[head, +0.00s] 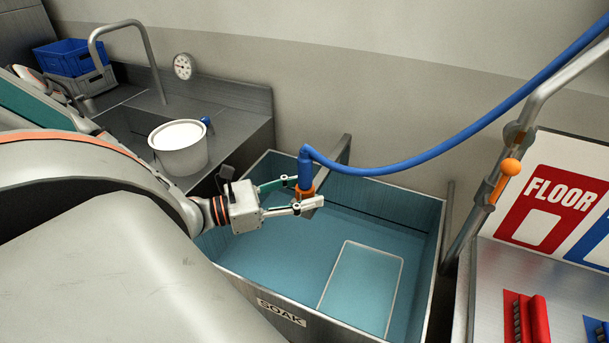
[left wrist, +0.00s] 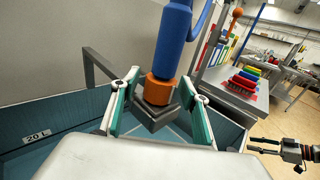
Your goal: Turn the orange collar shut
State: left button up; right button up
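The orange collar (head: 305,192) sits at the lower end of a blue upright fitting (head: 305,167) joined to a blue hose, above the SOAK tank. In the left wrist view the collar (left wrist: 160,90) rests above a dark grey square part (left wrist: 155,112). My left gripper (head: 303,193) reaches in from the left with its fingers on either side of the collar. In the wrist view the fingers are spread, with gaps showing beside the collar. My right gripper (left wrist: 262,147) shows at the lower right of the wrist view, empty, with its fingers apart.
The SOAK tank (head: 281,312) holds bluish water. A metal bracket (head: 340,152) stands close behind the fitting. The blue hose (head: 430,155) arcs to the upper right. A white bucket (head: 180,158) stands at left. A pipe with an orange knob (head: 510,167) rises at right.

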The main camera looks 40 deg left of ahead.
pick_arm(q)
jog(key=shift+s, duration=0.1)
jog(key=v, duration=1.2)
dwell(0.5)
